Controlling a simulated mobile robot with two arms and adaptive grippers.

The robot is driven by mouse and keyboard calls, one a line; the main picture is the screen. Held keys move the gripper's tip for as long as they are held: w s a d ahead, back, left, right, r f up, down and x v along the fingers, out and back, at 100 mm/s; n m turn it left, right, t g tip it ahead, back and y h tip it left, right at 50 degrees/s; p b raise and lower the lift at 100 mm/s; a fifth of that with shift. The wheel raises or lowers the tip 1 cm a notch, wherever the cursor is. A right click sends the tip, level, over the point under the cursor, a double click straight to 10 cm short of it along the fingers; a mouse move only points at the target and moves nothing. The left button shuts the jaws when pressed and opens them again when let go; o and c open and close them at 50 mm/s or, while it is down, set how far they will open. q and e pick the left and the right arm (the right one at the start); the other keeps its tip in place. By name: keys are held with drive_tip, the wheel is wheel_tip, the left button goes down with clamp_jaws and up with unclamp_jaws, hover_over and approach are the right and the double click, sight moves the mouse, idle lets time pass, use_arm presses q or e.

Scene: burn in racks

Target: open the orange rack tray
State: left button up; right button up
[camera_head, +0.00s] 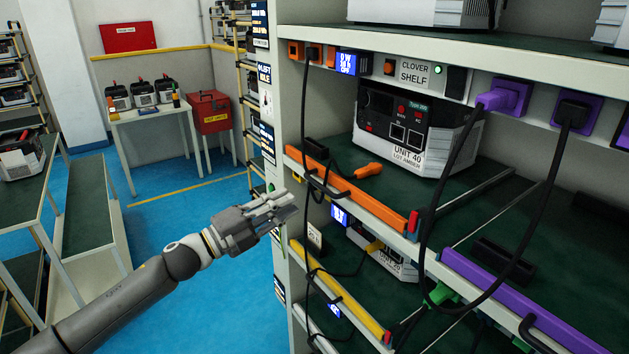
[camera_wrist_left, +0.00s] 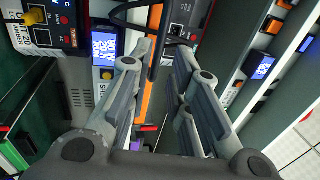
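The orange rack tray shows its long orange front bar (camera_head: 375,204) on the middle shelf level in the head view. A black handle and hanging black cables are near the bar's left part. My left gripper (camera_head: 287,206) is beside the rack's left upright, just left of and below the bar's left end. In the left wrist view its two fingers (camera_wrist_left: 163,52) are apart with nothing held. An orange bar (camera_wrist_left: 154,20) shows beyond and between them, crossed by dark cable or handle parts. I cannot tell whether they touch. My right gripper is out of view.
A white and black unit (camera_head: 416,122) and an orange plug (camera_head: 367,170) rest on the orange tray. A yellow-fronted tray (camera_head: 338,300) is below, a purple-fronted one (camera_head: 520,300) to the right. Blue floor (camera_head: 195,230) is free left of the rack.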

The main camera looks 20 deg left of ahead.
sight(317, 182)
use_arm(q)
drive_tip(key=p+x, duration=0.3)
drive_tip(key=x, duration=0.6)
drive_tip(key=shift+w+d+p, duration=0.1)
drive_tip(key=shift+d+p, duration=0.05)
drive_tip(key=shift+p, duration=0.15)
drive_tip(key=shift+d, duration=0.1)
drive_tip(key=shift+c, duration=0.3)
clamp_jaws()
